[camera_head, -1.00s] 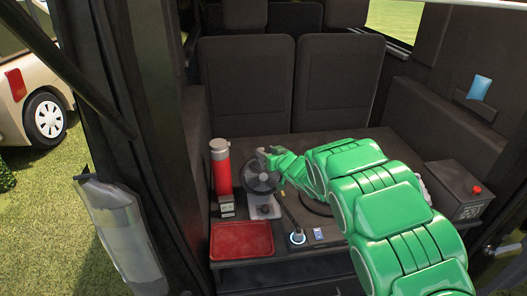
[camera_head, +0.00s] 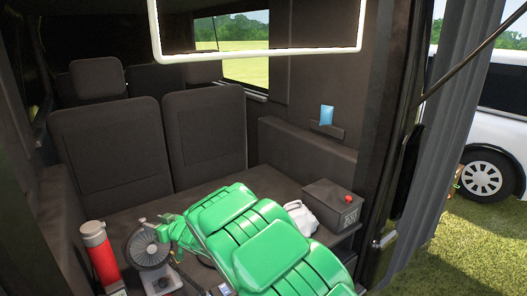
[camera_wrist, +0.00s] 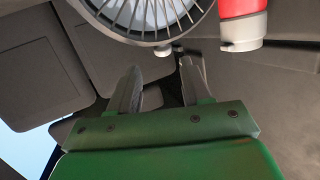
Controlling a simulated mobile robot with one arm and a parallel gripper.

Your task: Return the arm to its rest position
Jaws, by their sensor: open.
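My green arm reaches from the lower right over the dark counter (camera_head: 120,205) in the vehicle. My gripper (camera_head: 146,222) is at its far end, close beside a small grey fan (camera_head: 146,247). In the wrist view my gripper (camera_wrist: 157,72) is open, with nothing between its two grey fingers. The fan's round grille (camera_wrist: 150,15) is just beyond the fingertips, and a small knob at its rim is near them. I cannot tell whether they touch.
A red and silver flask (camera_head: 98,252) stands left of the fan. A dark box with a red knob (camera_head: 331,205) and a white bundle (camera_head: 300,217) are at the right. Two seat backs (camera_head: 205,130) stand behind the counter. A white frame (camera_head: 258,52) hangs above.

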